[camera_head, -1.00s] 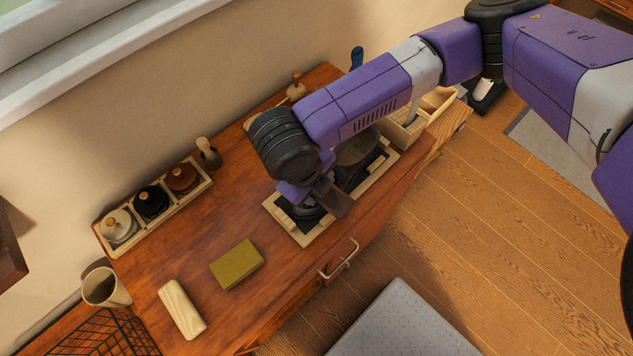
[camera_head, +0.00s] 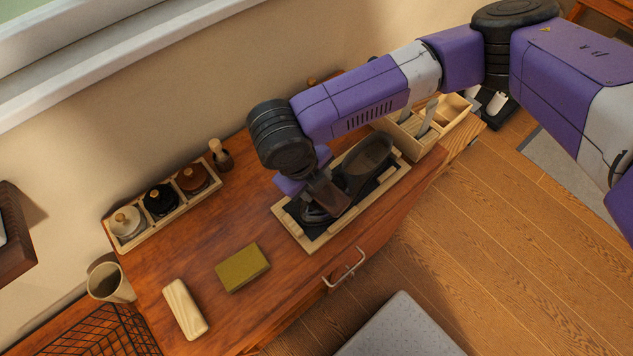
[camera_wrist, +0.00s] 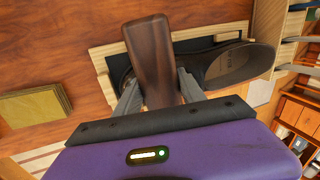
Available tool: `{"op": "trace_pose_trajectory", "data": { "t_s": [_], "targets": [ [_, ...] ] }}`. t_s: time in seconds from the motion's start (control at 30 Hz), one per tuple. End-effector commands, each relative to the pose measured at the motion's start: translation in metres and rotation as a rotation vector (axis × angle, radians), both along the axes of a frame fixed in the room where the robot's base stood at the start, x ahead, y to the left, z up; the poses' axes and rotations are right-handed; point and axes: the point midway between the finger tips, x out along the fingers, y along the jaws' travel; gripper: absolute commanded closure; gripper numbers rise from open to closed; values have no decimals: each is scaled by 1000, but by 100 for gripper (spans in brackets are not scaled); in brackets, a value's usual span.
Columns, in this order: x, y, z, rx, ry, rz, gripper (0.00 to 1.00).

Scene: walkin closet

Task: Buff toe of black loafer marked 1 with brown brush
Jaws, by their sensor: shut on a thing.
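My gripper (camera_wrist: 158,85) is shut on a dark brown brush (camera_wrist: 153,50), which stands out between the fingers in the wrist view. In the head view the brown brush (camera_head: 329,194) is at the near-left end of a black loafer (camera_head: 368,158), over its toe. The loafer lies in a shallow light wood tray (camera_head: 292,233) with a dark lining. Its open heel end (camera_wrist: 240,63) points right in the wrist view. The brush and gripper hide most of the toe, and I cannot tell whether the bristles touch it. No number mark is readable.
A yellow-green block (camera_head: 242,267) and a pale wood block (camera_head: 185,309) lie left of the tray. A wooden divided box (camera_head: 431,124) stands beyond the tray.

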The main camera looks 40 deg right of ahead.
Motion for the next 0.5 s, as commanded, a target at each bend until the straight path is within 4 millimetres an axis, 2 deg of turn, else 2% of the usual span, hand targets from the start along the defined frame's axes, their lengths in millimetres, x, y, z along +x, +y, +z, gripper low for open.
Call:
{"op": "trace_pose_trajectory", "data": {
  "t_s": [0.5],
  "targets": [
    [0, 11, 40, -1, -2, 1, 93]
  ]
}}
